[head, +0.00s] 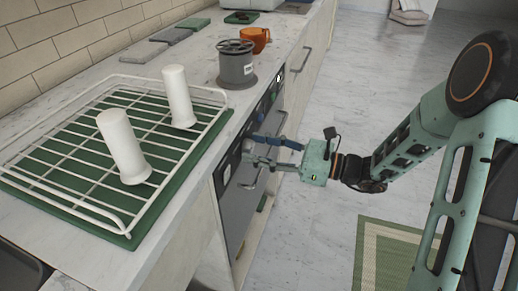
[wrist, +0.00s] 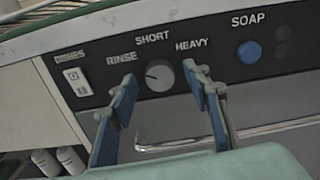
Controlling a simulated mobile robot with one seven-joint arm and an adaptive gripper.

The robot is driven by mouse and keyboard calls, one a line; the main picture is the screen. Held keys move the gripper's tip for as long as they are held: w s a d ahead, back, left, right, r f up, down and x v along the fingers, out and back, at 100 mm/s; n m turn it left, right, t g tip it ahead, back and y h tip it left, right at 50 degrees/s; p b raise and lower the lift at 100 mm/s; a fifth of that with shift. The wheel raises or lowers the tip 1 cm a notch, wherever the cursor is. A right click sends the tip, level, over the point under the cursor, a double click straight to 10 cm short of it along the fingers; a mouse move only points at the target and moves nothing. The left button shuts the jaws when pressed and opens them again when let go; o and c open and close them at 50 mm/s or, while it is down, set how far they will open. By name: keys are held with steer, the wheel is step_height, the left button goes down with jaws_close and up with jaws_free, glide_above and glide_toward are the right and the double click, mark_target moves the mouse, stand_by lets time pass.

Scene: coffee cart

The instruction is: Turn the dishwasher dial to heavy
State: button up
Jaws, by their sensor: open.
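The dishwasher dial (wrist: 160,75) is a round grey knob on the dark control panel, seen in the wrist view. Labels around it read RINSE at left, SHORT above and HEAVY at right. A mark on its face points to the left, toward RINSE. My gripper (wrist: 158,90) is open, with one blue-padded finger on each side of the dial in the picture. I cannot tell whether either finger touches it. In the head view my gripper (head: 264,150) is at the dishwasher front (head: 238,200), and the dial is not clearly visible there.
A blue SOAP button (wrist: 249,53) is right of the dial, and a white DISHES switch (wrist: 77,82) is left. The dishwasher handle (wrist: 175,146) is below. The floor on the right is mostly clear.

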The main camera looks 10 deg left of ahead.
steer(key=shift+c, duration=0.2)
steer(key=c, duration=1.1)
